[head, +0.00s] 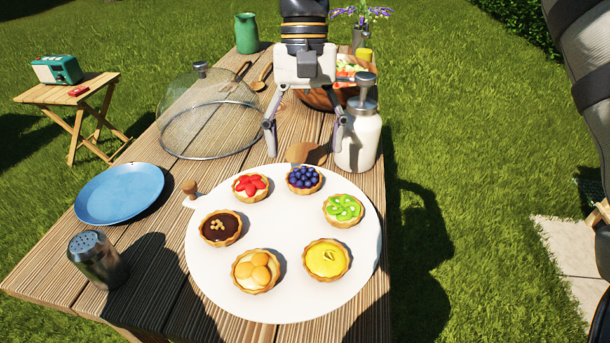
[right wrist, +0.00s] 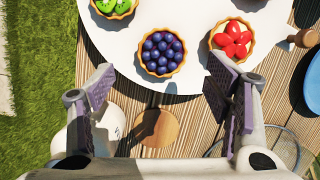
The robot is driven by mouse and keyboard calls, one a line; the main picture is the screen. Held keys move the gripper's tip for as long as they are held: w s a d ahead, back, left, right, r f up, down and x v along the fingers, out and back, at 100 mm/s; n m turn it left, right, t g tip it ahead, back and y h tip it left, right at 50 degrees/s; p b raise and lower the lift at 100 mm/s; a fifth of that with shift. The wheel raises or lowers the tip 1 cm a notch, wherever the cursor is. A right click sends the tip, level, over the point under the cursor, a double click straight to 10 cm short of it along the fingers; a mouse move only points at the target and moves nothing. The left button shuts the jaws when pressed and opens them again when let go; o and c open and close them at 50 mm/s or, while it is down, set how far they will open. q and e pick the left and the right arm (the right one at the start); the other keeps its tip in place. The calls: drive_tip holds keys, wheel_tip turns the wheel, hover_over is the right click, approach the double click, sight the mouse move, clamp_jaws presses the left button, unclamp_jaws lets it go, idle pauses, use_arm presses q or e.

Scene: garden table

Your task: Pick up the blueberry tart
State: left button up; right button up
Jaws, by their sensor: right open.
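The blueberry tart (head: 304,179) sits at the far edge of a round white board (head: 290,222), among several other tarts. It also shows in the right wrist view (right wrist: 162,52), dark berries in a fluted crust. My right gripper (head: 306,137) is open and empty. It is above the table, just beyond the blueberry tart. In the right wrist view its two fingers (right wrist: 169,90) are spread wide, with the tart ahead of the gap between them and not touched. My left gripper is not in view.
The strawberry tart (head: 250,187) and kiwi tart (head: 343,210) flank the blueberry tart. A white pump bottle (head: 360,138) stands close to the right finger. A mesh dome (head: 208,113) is at left, and a blue plate (head: 119,194) lies nearer.

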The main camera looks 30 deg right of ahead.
sight(304, 174)
drive_tip(key=x, duration=0.5)
drive_tip(key=shift+a, duration=0.15)
drive_tip(key=c, duration=1.2)
drive_tip(key=shift+c, duration=0.2)
